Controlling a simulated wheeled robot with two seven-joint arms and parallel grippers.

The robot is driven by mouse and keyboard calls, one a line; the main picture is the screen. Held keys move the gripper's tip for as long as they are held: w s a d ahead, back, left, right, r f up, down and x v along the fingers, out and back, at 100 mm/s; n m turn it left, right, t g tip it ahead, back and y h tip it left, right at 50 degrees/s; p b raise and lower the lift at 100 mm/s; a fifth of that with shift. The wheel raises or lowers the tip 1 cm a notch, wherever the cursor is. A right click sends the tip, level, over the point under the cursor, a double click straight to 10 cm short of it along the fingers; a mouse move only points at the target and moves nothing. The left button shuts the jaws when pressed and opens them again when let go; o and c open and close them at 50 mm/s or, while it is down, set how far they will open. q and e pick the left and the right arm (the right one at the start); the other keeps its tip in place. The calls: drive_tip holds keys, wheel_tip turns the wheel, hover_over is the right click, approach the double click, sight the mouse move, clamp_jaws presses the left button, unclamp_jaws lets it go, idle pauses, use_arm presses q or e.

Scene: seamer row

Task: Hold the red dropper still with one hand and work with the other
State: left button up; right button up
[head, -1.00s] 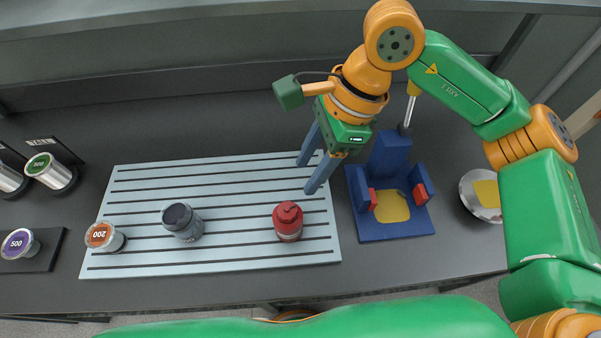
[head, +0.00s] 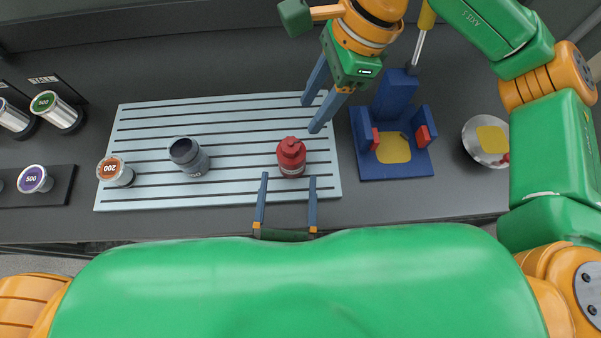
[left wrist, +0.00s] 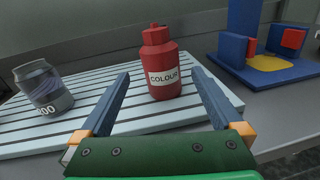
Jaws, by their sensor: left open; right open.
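The red dropper (head: 291,157) is a red bottle with a cap and a white label reading COLOUR. It stands upright on the right part of the slatted light-blue board. It also shows in the left wrist view (left wrist: 161,66), beyond and between the fingertips. My left gripper (head: 289,178) is open at the board's front edge, its fingers pointing at the dropper, apparently short of it. In the left wrist view its two fingers (left wrist: 160,78) are spread and empty. My right gripper (head: 310,117) is open and empty above the board's back right part, behind the dropper.
A dark grey jar (head: 188,157) and a 200 weight (head: 115,171) stand on the slatted board (head: 230,191). A blue fixture (head: 396,172) with red pads and a yellow patch is right of it, then a round metal dish (head: 470,145). More weights (head: 57,111) stand at left.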

sight(291, 144)
use_arm(q)
drive_tip(key=shift+n+h, duration=0.3)
drive_tip(key=w, duration=0.3)
drive_tip(key=w+d, duration=0.1)
drive_tip(key=w, duration=0.5)
drive_tip(key=shift+w+d+f, duration=0.2)
drive_tip(key=shift+w+f, duration=0.05)
drive_tip(key=shift+f, duration=0.15)
drive_tip(key=shift+s, duration=0.1)
drive_tip(key=c, duration=1.5)
use_arm(e)
drive_tip(key=shift+o, duration=0.2)
drive_tip(key=o, duration=0.3)
drive_tip(key=shift+a+r+m, duration=0.15)
drive_tip(key=shift+m, duration=0.15)
drive_tip(key=shift+o, duration=0.2)
drive_tip(key=a+r+m+h, duration=0.3)
drive_tip(key=a+m+h, duration=0.1)
drive_tip(key=m, duration=0.2)
use_arm(q)
drive_tip(key=shift+a, duration=0.15)
use_arm(e)
drive_tip(key=shift+t, duration=0.3)
drive_tip(key=f, duration=1.2)
drive_tip(key=shift+s+d+f, duration=0.1)
drive_tip(key=shift+s+d, duration=0.05)
drive_tip(key=shift+s, duration=0.15)
clamp_jaws()
